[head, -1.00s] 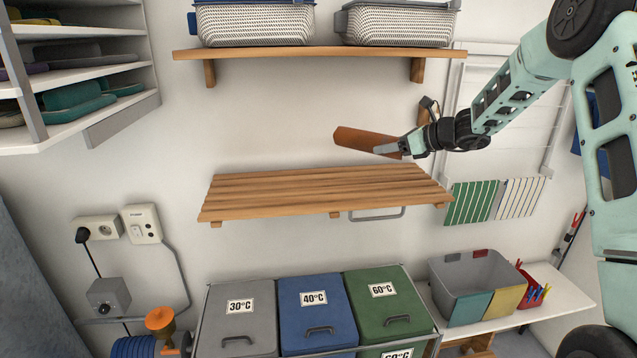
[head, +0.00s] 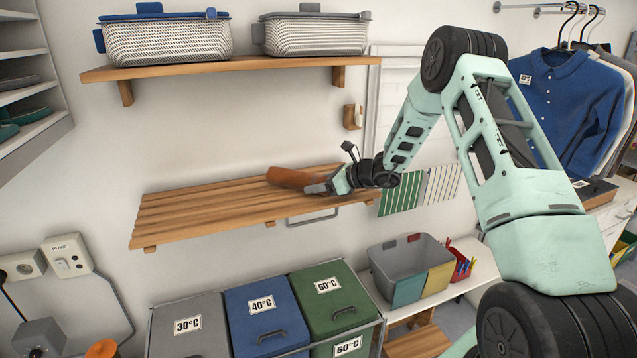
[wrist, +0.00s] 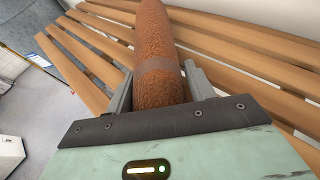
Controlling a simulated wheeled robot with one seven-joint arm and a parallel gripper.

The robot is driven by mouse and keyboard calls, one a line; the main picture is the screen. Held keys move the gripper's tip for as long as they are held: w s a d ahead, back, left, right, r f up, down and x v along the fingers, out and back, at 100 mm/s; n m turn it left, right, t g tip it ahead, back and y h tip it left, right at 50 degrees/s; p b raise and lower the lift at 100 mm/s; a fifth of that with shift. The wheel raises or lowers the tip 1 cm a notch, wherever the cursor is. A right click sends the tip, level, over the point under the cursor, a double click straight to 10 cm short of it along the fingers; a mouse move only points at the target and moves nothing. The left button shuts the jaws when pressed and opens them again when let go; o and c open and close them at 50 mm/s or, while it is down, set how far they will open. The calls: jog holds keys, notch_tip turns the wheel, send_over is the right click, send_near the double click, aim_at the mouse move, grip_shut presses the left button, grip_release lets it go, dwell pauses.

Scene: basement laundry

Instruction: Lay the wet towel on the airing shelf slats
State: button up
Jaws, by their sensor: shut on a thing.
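The towel (head: 290,177) is a rust-brown roll with a paler band around it, which shows in the wrist view (wrist: 154,45). My gripper (head: 328,186) is shut on one end of the roll, with a finger on each side in the wrist view (wrist: 152,90). The airing shelf (head: 205,213) is a wall-mounted rack of wooden slats, and its slats also show beneath the towel in the wrist view (wrist: 235,45). The towel lies level just over the right part of the slats; I cannot tell whether it touches them.
A wooden shelf (head: 190,70) with two lidded baskets hangs above. Grey, blue and green bins (head: 265,310) stand below. A grey tub (head: 405,262) is on a bench at lower right. The left part of the slats is bare.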

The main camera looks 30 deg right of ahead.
jog(key=shift+f, duration=0.15)
jog(key=o, duration=1)
